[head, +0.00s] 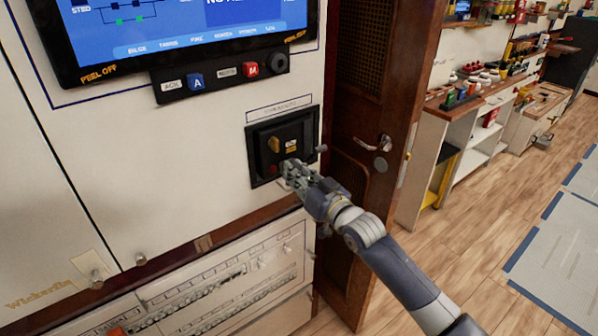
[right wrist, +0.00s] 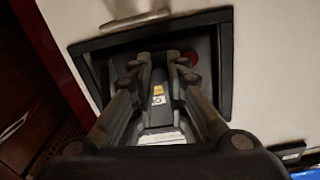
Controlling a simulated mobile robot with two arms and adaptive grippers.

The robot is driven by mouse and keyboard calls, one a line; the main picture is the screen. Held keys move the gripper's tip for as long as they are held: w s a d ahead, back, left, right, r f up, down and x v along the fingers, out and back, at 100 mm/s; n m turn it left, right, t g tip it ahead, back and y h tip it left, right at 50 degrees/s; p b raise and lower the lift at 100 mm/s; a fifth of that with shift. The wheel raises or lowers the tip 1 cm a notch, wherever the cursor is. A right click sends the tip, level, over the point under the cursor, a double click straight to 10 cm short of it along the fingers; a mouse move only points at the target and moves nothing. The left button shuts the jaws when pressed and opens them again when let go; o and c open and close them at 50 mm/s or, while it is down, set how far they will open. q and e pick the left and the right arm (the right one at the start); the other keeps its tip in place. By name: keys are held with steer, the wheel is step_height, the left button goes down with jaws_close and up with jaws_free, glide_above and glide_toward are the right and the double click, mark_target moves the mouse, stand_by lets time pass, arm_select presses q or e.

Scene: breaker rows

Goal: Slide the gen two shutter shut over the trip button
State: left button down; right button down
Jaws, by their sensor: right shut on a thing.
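The breaker unit (head: 254,152) is a black framed recess in the white wall panel, and its frame (right wrist: 226,60) also shows in the right wrist view. A yellow handle (head: 273,145) and a small yellow label (head: 291,145) are in its upper part. The red trip button (head: 273,170) is low on the left and uncovered; it also shows in the right wrist view (right wrist: 192,56). My right gripper (head: 289,169) is at the unit, just right of the button, shut on what appears to be the shutter. The fingers hide most of the held part. My left gripper is not in view.
A screen (head: 190,25) with a row of buttons below hangs at the upper left. A brown door (head: 360,120) with a metal handle (head: 376,144) stands close right of the unit. Cluttered benches (head: 470,105) and open wood floor (head: 475,215) lie further right.

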steer(key=s+a, duration=0.1)
steer(key=s+a+p, duration=0.1)
steer(key=a, duration=0.1)
steer(key=shift+s+a, duration=0.15)
steer(key=shift+f, duration=0.1)
steer(key=c, duration=1.9)
jaws_free()
steer(key=o, duration=0.4)
steer(key=shift+c, duration=0.2)
